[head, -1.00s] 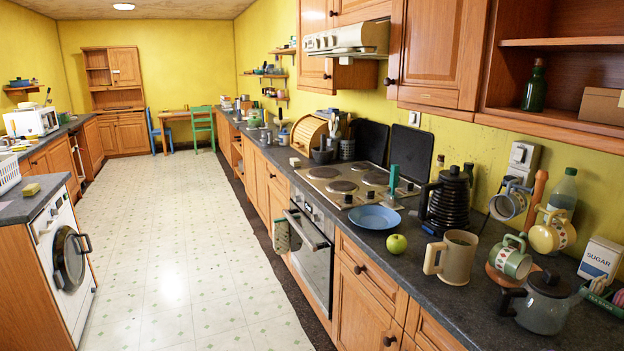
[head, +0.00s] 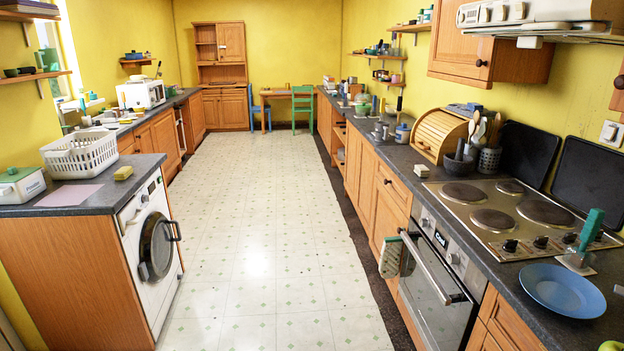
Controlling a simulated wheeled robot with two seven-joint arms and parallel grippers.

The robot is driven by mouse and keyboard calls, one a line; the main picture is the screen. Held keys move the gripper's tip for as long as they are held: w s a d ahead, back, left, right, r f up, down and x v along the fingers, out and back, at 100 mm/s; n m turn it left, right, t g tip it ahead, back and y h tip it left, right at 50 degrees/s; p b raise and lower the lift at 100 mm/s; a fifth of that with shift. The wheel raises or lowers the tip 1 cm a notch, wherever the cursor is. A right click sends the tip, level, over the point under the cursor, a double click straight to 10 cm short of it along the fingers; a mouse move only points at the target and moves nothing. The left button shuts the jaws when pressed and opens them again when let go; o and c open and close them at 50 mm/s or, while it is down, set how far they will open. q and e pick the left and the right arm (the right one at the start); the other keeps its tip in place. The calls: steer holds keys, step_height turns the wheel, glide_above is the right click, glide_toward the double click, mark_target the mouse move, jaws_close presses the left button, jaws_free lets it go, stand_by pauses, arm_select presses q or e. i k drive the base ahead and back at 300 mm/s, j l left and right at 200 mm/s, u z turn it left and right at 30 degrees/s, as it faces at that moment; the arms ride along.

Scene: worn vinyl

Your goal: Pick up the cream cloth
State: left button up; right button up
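A cloth (head: 390,257) hangs at the left end of the oven's handle on the right-hand run of units. It looks cream or pale with a green-grey pattern; its details are too small to tell. A flat pinkish cloth or mat (head: 68,195) lies on the left counter, in front of the white basket. I cannot tell for sure which of these is the cream cloth. Neither of my grippers is in view.
The tiled floor (head: 250,255) between the counters is clear. The washing machine (head: 152,250) stands left, with a white basket (head: 82,155) and yellow-green sponge (head: 123,173) above. The oven (head: 440,290), hob (head: 500,215) and blue plate (head: 562,290) are right.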

mark_target(422, 170)
steer(key=i+j+z, duration=0.15)
steer(key=i, duration=0.3)
steer(key=i+z, duration=0.2)
steer(key=i, duration=0.25)
steer(key=i+j+z, duration=0.15)
steer(key=i, duration=0.3)
steer(key=i+j+z, duration=0.15)
steer(key=i+j, duration=0.2)
steer(key=i, duration=0.1)
